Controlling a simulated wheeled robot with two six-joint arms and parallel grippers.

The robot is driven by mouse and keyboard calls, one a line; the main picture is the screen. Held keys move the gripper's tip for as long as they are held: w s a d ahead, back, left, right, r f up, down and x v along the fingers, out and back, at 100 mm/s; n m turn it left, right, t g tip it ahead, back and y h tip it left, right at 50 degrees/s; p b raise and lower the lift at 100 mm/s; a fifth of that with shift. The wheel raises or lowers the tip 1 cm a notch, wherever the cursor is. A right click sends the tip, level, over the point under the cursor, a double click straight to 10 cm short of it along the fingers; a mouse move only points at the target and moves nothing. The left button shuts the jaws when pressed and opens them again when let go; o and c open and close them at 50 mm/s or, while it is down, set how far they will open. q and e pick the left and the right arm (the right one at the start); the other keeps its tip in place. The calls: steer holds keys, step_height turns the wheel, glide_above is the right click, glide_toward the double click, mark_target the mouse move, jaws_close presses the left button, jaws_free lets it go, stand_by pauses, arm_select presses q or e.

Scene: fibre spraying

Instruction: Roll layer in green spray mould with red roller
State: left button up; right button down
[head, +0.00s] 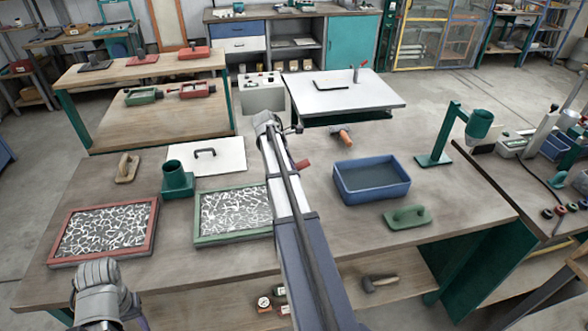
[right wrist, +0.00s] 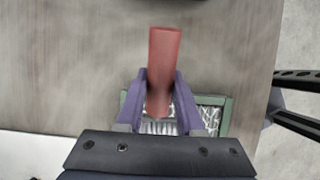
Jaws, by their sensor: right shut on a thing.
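The green spray mould (head: 205,238) lies on the workbench left of my right arm, with white fibre strands on its dark inside. Its right part is hidden behind my arm. In the right wrist view its green rim (right wrist: 229,115) shows behind the fingers. My right gripper (right wrist: 160,92) is shut on the red roller (right wrist: 164,52) by its handle. A ribbed pale part, probably the roller head, shows between the fingers over the mould; contact cannot be told. The red handle also sticks out right of my arm in the head view (head: 303,165). My left gripper (head: 105,295) is at the lower left, its fingers mostly hidden.
A red-rimmed mould (head: 56,252) lies left of the green one. Behind stand a green cup holder (head: 177,180), a white lidded board (head: 222,163) and a wooden float (head: 127,168). A blue tub (head: 371,181) and green float (head: 408,216) are on the right.

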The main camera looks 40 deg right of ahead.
steer(key=shift+f+b, duration=2.05)
steer(key=shift+f, duration=0.45)
steer(key=shift+f, duration=0.15)
steer(key=shift+w+a, duration=0.1)
steer(key=shift+w+a, duration=0.45)
steer(key=shift+a, duration=0.3)
steer(key=shift+w+a, duration=0.45)
steer(key=shift+a, duration=0.25)
steer(key=shift+w+a, duration=0.55)
steer(key=shift+a, duration=0.35)
steer(key=shift+w+a, duration=0.55)
steer(key=shift+a, duration=0.35)
steer(key=shift+w+a, duration=0.5)
steer(key=shift+a, duration=0.35)
steer(key=shift+w+a, duration=0.5)
steer(key=shift+a, duration=0.35)
steer(key=shift+a, duration=0.1)
